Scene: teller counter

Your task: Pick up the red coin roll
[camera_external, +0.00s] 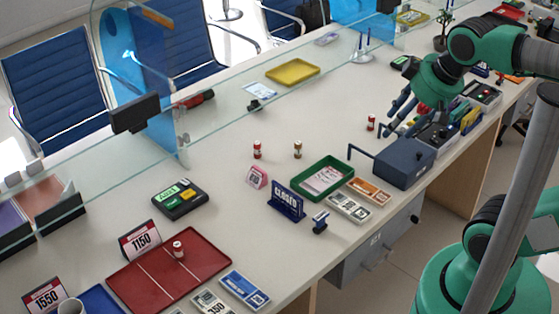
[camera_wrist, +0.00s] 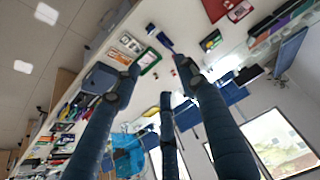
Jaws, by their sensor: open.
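Three small upright rolls with red and white bands show in the external view: one red coin roll (camera_external: 257,149) on the open counter, one on the red tray (camera_external: 205,245), and another (camera_external: 371,122) near the grey-blue box. I cannot tell which one the task means. A brownish-gold roll (camera_external: 297,149) stands right of the first. My gripper (camera_external: 395,108) is raised over the right part of the counter, apart from the rolls. In the wrist view my gripper (camera_wrist: 160,85) has its dark blue fingers spread, with nothing held between them.
A grey-blue box (camera_external: 407,162) with a bent bar is at the counter's front edge. A glass screen runs behind. Bare counter lies left of the rolls.

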